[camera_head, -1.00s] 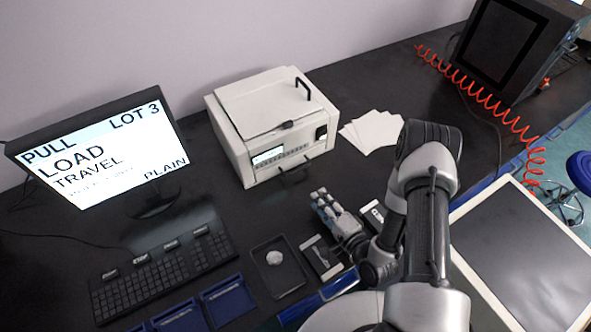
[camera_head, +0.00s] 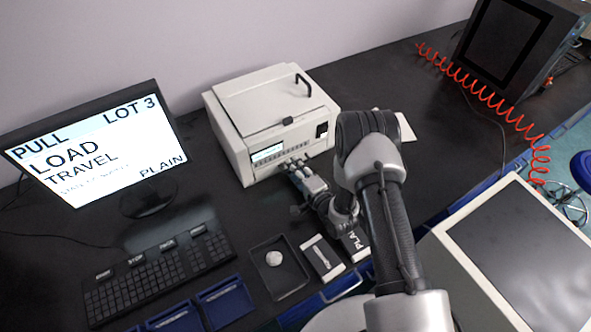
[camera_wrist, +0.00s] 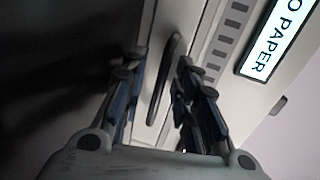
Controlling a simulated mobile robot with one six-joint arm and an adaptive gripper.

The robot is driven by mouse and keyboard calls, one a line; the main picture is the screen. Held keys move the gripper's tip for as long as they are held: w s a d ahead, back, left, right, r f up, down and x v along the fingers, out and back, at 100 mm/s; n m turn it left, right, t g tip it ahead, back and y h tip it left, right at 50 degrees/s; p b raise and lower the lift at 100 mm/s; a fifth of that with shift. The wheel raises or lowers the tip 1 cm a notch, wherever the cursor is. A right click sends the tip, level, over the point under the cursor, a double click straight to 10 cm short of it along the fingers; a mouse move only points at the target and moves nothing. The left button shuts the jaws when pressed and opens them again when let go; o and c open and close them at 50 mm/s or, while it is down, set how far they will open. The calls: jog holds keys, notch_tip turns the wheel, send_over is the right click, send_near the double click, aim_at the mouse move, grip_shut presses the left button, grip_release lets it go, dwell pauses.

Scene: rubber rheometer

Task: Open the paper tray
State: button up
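The white printer-like machine (camera_head: 240,135) stands on the black bench. Its paper tray is at the lower front, with a dark bar handle (camera_wrist: 163,80) in the wrist view; the front looks flush and closed. My gripper (camera_head: 292,166) is at the machine's lower front in the head view and hides the handle there. In the wrist view my gripper (camera_wrist: 160,68) is open, with its fingers on either side of the handle and gaps between. The machine's small screen (camera_wrist: 274,42) shows "O PAPER", its start cut off.
White sheets (camera_head: 405,127) lie right of the machine, mostly hidden by my arm. A monitor (camera_head: 95,150) and keyboard (camera_head: 160,268) are left.

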jog(key=shift+c, duration=0.4)
grip_shut()
jog(key=shift+s+d, duration=0.1)
dwell(0.3)
